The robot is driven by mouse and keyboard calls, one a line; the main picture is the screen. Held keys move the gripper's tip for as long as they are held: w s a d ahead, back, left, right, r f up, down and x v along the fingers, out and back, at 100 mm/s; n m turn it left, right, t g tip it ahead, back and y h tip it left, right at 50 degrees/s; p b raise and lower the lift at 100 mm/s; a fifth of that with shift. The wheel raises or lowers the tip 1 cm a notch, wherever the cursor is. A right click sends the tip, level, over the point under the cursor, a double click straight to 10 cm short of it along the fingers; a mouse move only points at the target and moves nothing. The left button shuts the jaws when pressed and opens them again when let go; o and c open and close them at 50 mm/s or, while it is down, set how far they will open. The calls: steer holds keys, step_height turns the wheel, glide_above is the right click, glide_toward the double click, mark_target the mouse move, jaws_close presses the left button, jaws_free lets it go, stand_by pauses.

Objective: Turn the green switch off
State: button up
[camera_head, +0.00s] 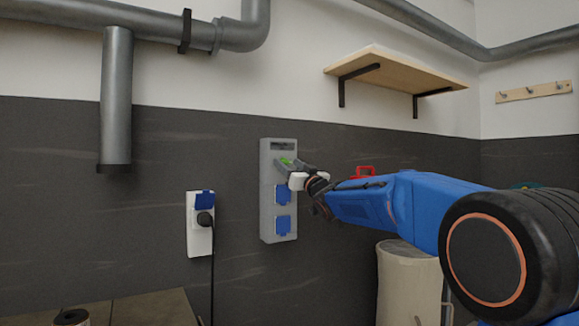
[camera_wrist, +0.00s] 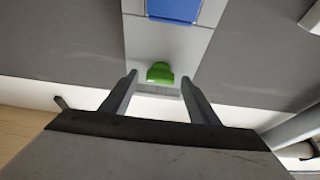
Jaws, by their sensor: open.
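The green switch (camera_wrist: 160,73) sits on a grey wall panel (camera_head: 266,217), above two blue-covered sockets. In the wrist view it shows as a rounded green knob between my two fingers, a little beyond their tips. In the head view the green switch (camera_head: 287,161) is partly hidden by my gripper (camera_head: 284,168), which is in front of the panel's upper part. My gripper (camera_wrist: 160,82) is open, with one finger on each side of the switch. I cannot tell whether either finger touches it.
A white socket box (camera_head: 199,238) with a black plug and cable is left of the panel. A wooden shelf (camera_head: 395,72) is above my arm. A red object (camera_head: 363,171) and a beige bin (camera_head: 408,285) are to the right. Grey pipes (camera_head: 117,95) run along the wall.

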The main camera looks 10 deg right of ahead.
steer(key=shift+c, duration=0.3)
steer(key=c, duration=1)
steer(key=shift+n, duration=0.5)
steer(key=n+y, duration=0.1)
steer(key=n, duration=0.1)
steer(key=n+g+y, duration=0.1)
steer(key=n+y, duration=0.1)
steer(key=n, duration=0.1)
steer(key=shift+w+d+n+g, duration=0.1)
steer(key=shift+d+n+g, duration=0.1)
steer(key=shift+n+g, duration=0.1)
steer(key=n+g+y, duration=0.1)
steer(key=n, duration=0.2)
steer(key=n+g, duration=0.1)
steer(key=n, duration=0.2)
steer(key=shift+d+r+y, duration=0.1)
steer(key=shift+y, duration=0.3)
steer(key=n+g, duration=0.1)
steer(key=n, duration=0.1)
steer(key=n+g, duration=0.1)
steer(key=n, duration=0.2)
steer(key=shift+r+g+y, duration=0.1)
steer(key=shift+g+y, duration=0.2)
steer(key=shift+r+n+g, duration=0.15)
steer(key=shift+n+g, duration=0.65)
steer(key=shift+n, duration=1.6)
steer(key=shift+h, duration=0.4)
